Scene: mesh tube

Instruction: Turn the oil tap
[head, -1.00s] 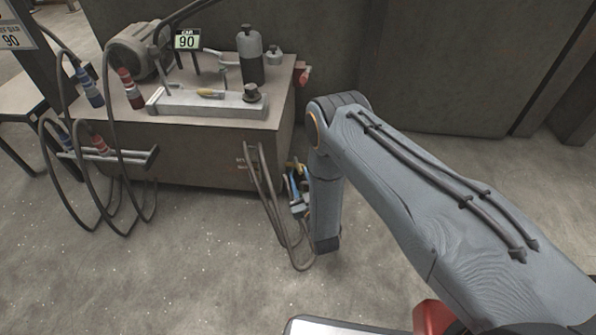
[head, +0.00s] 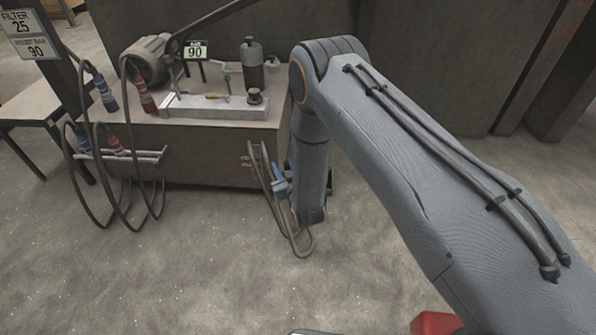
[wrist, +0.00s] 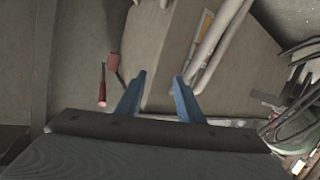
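A small red lever (wrist: 102,85) shows left of my fingers in the wrist view, beside a dull red part (wrist: 114,66) at the edge of a brown surface. It looks like a tap handle, but I cannot read any label on it. In the head view my arm hides that side of the cabinet (head: 215,155). My gripper (wrist: 159,78) has two blue fingers, open with a clear gap and nothing between them. The fingers are apart from the red lever. In the head view only a little blue of the gripper shows beside my arm.
Grey pipes (wrist: 215,45) run close to the right finger. Dark hoses (head: 285,215) hang down the cabinet's front right. The floor in front is clear.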

